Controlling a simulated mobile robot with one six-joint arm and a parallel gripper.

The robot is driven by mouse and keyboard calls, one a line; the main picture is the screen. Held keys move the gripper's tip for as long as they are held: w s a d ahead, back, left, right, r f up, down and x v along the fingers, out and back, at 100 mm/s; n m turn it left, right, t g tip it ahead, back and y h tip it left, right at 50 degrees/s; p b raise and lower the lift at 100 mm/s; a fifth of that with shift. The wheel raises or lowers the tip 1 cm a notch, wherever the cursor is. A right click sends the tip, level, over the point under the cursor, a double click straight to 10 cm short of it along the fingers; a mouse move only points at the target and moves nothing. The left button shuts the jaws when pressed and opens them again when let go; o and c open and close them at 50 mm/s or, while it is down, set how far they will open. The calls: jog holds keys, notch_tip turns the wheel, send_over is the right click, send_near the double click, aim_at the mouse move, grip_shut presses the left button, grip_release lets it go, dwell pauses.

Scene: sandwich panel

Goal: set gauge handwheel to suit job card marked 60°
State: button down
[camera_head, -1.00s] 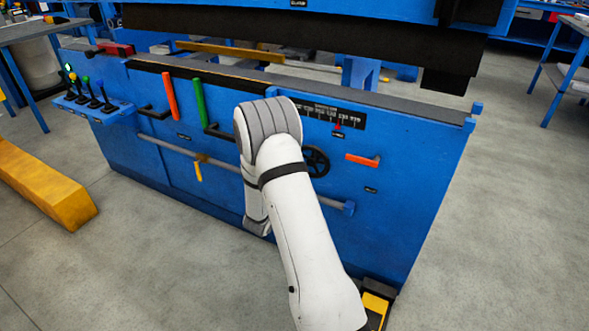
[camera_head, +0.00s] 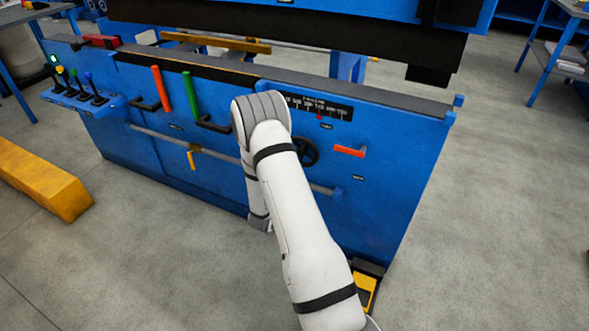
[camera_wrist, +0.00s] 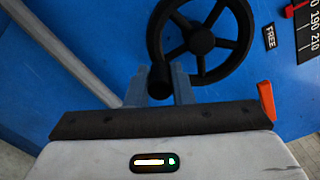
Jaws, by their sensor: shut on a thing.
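The black handwheel (camera_head: 305,152) is on the blue machine panel, partly behind my arm in the head view. In the wrist view the handwheel (camera_wrist: 203,32) fills the upper middle, with its knob (camera_wrist: 160,82) at the lower left of the rim. My gripper (camera_wrist: 159,90) has its two fingers on either side of this knob and is shut on it. In the head view my arm hides the gripper. A dark scale (camera_head: 335,111) with white numbers and a red pointer (camera_head: 319,116) sits above the wheel. No job card marked 60° can be made out.
A label reading FREE (camera_wrist: 269,36) is beside the wheel. An orange lever (camera_head: 349,151) sticks out to its right. Orange (camera_head: 161,90) and green (camera_head: 191,97) levers stand to the left. A grey rail (camera_head: 215,155) runs along the panel. The floor at right is clear.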

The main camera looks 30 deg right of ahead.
jog(key=shift+s+f, duration=0.1)
jog(key=shift+f, duration=0.05)
dwell(0.3)
jog(key=c, duration=1.3)
grip_release()
jog(key=shift+a, duration=0.15)
jog(key=p+v, duration=0.1)
jog(key=v, duration=0.6)
jog(key=shift+s+a+p, duration=0.2)
jog(key=shift+p, duration=0.2)
